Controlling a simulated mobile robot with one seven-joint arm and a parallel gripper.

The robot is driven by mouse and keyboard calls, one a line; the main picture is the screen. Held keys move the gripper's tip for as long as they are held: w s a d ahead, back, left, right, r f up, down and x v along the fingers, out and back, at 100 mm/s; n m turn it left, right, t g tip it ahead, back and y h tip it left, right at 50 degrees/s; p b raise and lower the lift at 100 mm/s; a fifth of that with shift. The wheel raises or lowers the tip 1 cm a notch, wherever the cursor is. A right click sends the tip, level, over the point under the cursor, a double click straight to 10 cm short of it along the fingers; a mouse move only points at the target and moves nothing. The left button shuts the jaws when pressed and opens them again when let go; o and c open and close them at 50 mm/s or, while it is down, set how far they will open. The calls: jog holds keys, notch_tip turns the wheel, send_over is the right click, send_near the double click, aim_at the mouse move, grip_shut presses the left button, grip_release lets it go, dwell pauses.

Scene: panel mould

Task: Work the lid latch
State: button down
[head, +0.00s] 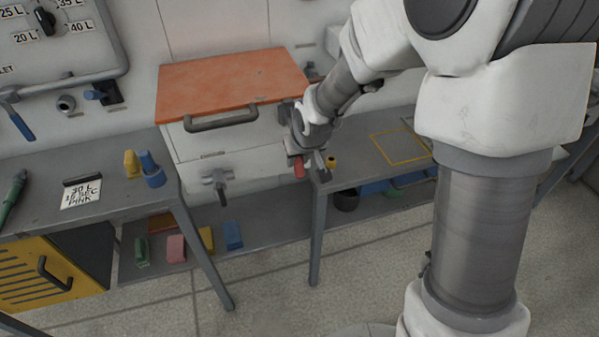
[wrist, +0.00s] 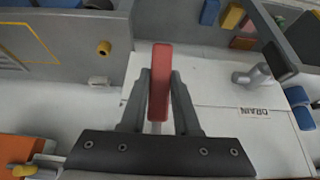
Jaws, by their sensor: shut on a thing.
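The white box (head: 215,143) has an orange lid (head: 230,82) that lies down over it, with a grey bar handle (head: 220,119) at its front. A red latch handle (head: 299,166) shows at the box's front right. My gripper (head: 308,164) is at this latch. In the wrist view the red handle (wrist: 160,80) lies between the two fingers of my gripper (wrist: 160,92), which is shut on it. The latch's base is mostly hidden behind my gripper. The orange lid shows at the lower left of the wrist view (wrist: 22,148).
A grey drain tap (head: 216,182) sticks out of the box front, left of my gripper. A bench (head: 90,190) with a note card stands at the left. Another bench (head: 350,172) with a yellow outlined square is close on the right. Coloured blocks lie on the low shelf (head: 270,232).

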jog(key=w+t+b, duration=0.1)
jog(key=b, duration=0.4)
jog(key=w+f+t+y+b, duration=0.1)
jog(key=t+b, duration=0.1)
jog(key=b, duration=0.3)
jog(key=w+a+f+t+b, duration=0.1)
jog(key=t+b, duration=0.1)
jog(key=b, duration=0.3)
jog(key=shift+w+f, duration=0.2)
jog(key=shift+w, duration=0.15)
jog(key=shift+w+r, duration=0.1)
jog(key=shift+r, duration=0.05)
jog(key=c, duration=0.6)
grip_release()
jog(key=shift+c, duration=0.2)
